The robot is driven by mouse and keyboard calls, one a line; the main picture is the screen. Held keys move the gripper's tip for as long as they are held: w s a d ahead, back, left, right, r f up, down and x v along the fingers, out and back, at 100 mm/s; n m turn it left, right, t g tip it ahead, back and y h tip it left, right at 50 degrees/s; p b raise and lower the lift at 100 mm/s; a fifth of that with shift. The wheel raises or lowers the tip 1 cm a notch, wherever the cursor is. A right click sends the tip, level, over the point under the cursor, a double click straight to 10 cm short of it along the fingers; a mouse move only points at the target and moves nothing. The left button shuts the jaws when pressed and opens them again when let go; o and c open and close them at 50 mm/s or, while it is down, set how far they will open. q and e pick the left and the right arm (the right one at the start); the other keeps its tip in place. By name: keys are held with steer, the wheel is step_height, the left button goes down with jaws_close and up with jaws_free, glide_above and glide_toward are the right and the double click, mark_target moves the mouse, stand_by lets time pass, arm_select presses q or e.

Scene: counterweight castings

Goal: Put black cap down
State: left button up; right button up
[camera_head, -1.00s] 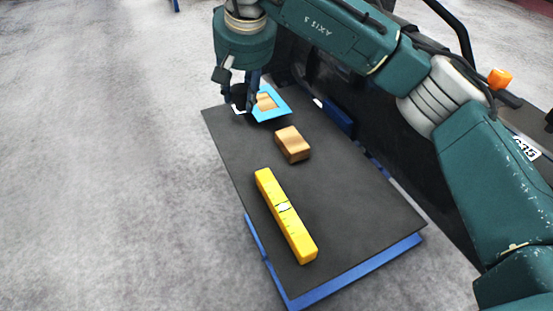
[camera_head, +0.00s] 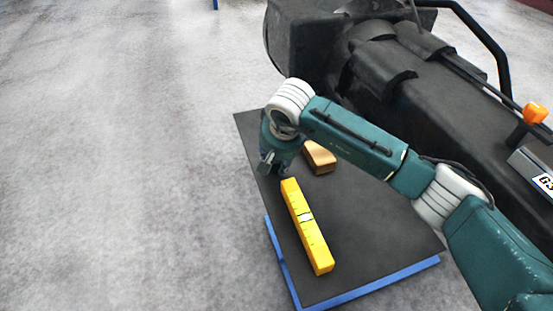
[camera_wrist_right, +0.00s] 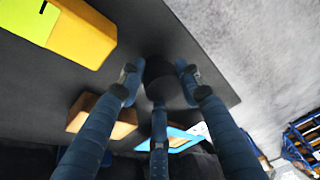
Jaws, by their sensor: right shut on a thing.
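The black cap (camera_wrist_right: 160,72) is a dark round piece between the fingers of my right gripper in the right wrist view. My right gripper (camera_wrist_right: 159,80) is shut on it, over the dark tabletop. In the head view my right gripper (camera_head: 274,168) points down at the table's left side, just beyond the far end of the yellow level. The cap is hard to make out there. I cannot tell whether it touches the tabletop. My left gripper is not in view.
The dark tabletop (camera_head: 350,240) carries a yellow level (camera_head: 310,232) and a wooden block (camera_head: 320,157). A large black machine (camera_head: 440,110) stands behind. The tabletop right of the level is clear.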

steer(key=shift+f, duration=0.25)
steer(key=shift+f, duration=0.1)
steer(key=shift+f+b, duration=0.1)
steer(key=shift+b, duration=0.2)
steer(key=o, duration=1.1)
steer(key=shift+c, duration=0.2)
steer(key=shift+r+p, duration=0.35)
steer(key=shift+p, duration=0.1)
steer(key=b+v, duration=0.3)
steer(key=v, duration=0.8)
steer(key=shift+s+r, duration=0.2)
steer(key=shift+r, duration=0.15)
